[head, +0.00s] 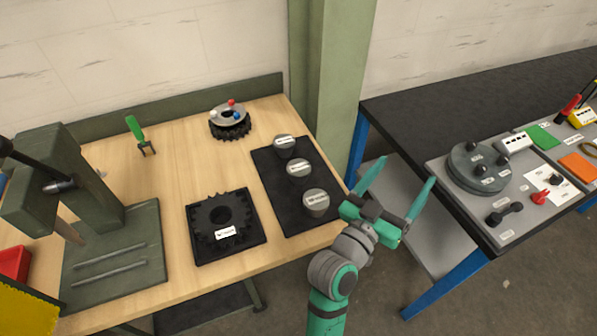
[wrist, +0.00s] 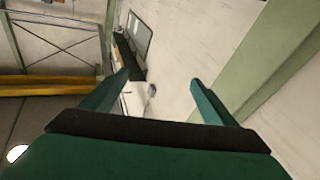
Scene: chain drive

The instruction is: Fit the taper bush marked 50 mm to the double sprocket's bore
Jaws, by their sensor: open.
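Three grey, round taper bushes stand in a row on a black mat (head: 270,178): a far one (head: 284,143), a middle one (head: 299,169) and a near one (head: 316,203). Each has a white label, too small to read. A black toothed sprocket (head: 205,217) with an open bore lies in a square black tray left of the mat, with a white label at its front. Another dark toothed part (head: 232,131) under a grey disc sits at the back; I cannot tell which is the double sprocket. My gripper (head: 408,172) is open and empty, raised right of the mat; its fingers also show in the wrist view (wrist: 160,78).
A green press (head: 95,180) stands at the bench's left, with a green-handled tool (head: 135,128) behind it. A grey tray (head: 465,207) with a round part and small items lies on the right table. A green post (head: 335,90) rises behind the mat.

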